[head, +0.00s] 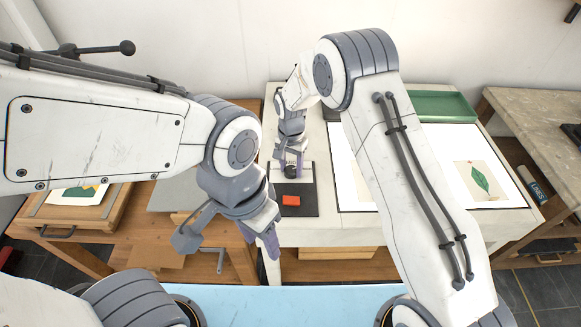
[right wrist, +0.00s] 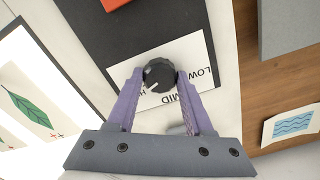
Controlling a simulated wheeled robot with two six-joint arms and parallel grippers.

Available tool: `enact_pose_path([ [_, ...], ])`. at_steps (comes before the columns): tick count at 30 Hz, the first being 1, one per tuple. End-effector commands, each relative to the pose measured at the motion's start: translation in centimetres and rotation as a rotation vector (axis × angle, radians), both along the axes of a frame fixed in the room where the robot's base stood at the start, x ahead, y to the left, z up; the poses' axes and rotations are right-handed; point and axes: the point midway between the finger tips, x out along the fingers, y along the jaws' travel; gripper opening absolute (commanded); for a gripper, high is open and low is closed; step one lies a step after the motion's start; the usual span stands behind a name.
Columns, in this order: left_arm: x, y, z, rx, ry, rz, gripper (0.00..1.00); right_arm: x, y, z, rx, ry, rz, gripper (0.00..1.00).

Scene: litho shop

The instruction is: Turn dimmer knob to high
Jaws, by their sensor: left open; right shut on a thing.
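The dimmer knob (right wrist: 159,73) is black and round, and it stands on a white label card (right wrist: 200,52) reading LOW, MID and a partly hidden word starting with H. Its white pointer mark is turned to the lower left in the right wrist view, toward the H. My right gripper (right wrist: 160,80) is shut on the knob, one purple finger on each side. In the head view the right gripper (head: 290,163) reaches down over the knob and the card (head: 308,173). My left gripper (head: 266,244) is open and empty, in front of the table's near left edge.
A red block (head: 291,200) lies on the black mat (head: 302,209) near the card. A lit white panel (head: 430,192) with a leaf print (head: 481,182) is to the right, partly behind my right arm. A green tray (head: 440,106) stands behind it.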

Motion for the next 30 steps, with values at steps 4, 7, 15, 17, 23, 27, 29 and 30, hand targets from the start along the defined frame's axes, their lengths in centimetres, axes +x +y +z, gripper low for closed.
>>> enact_pose_path([
  [4,0.0,0.0,-0.01,0.0,0.0,0.0,0.5,0.19,0.02,0.18,0.002,-0.005,-0.016,0.0],
  [7,0.0,0.0,-0.01,0.0,0.0,0.0,0.5,0.19,0.02,0.19,0.002,-0.005,-0.02,0.0],
  [15,0.0,0.0,-0.01,0.0,0.0,0.0,0.5,0.2,0.01,0.19,0.002,-0.005,-0.02,0.0],
  [17,0.0,0.0,-0.01,0.0,0.0,0.0,0.5,0.19,0.0,0.19,0.002,-0.005,-0.02,0.75],
  [23,0.0,0.0,-0.02,0.0,0.0,0.0,0.5,0.09,0.01,0.1,0.001,-0.003,-0.018,0.82],
  [27,0.0,0.0,-0.05,0.0,0.0,0.0,0.5,0.08,0.02,0.14,0.001,-0.003,-0.018,0.82],
  [29,0.0,0.0,-0.15,0.0,0.0,0.0,0.5,0.1,0.03,0.43,0.001,-0.003,-0.017,0.82],
  [30,0.0,0.0,-0.25,0.0,0.0,0.0,0.5,0.14,0.04,0.77,0.001,-0.004,-0.017,0.82],
])
